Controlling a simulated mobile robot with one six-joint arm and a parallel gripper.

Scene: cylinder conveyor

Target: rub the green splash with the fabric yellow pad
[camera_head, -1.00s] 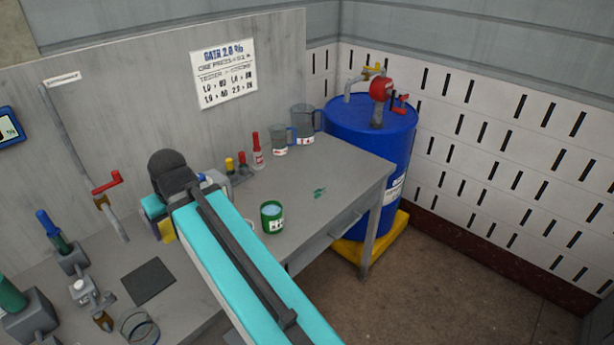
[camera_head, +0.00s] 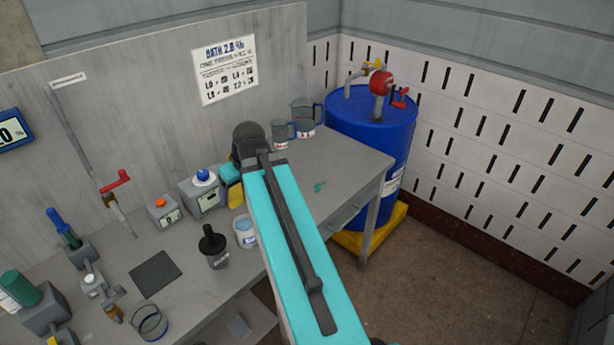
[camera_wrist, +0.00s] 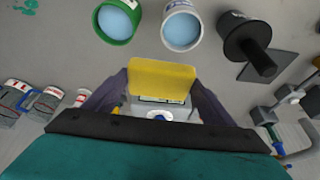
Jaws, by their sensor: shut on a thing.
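The green splash (camera_head: 319,187) is a small flat mark on the grey bench top, right of my arm in the head view. It also shows at the top left corner of the wrist view (camera_wrist: 27,6). The yellow pad (camera_wrist: 162,80) is held between the dark fingers of my gripper (camera_wrist: 160,92), which is shut on it. In the head view, the pad (camera_head: 235,194) hangs below the teal end of my gripper, left of the splash and apart from it. My arm hides part of the bench between them.
A green cup (camera_wrist: 133,32) and a white cup (camera_wrist: 182,48) of bluish liquid stand near the pad. Beakers (camera_head: 305,118) stand at the back. A blue barrel (camera_head: 365,125) stands beyond the bench's right end.

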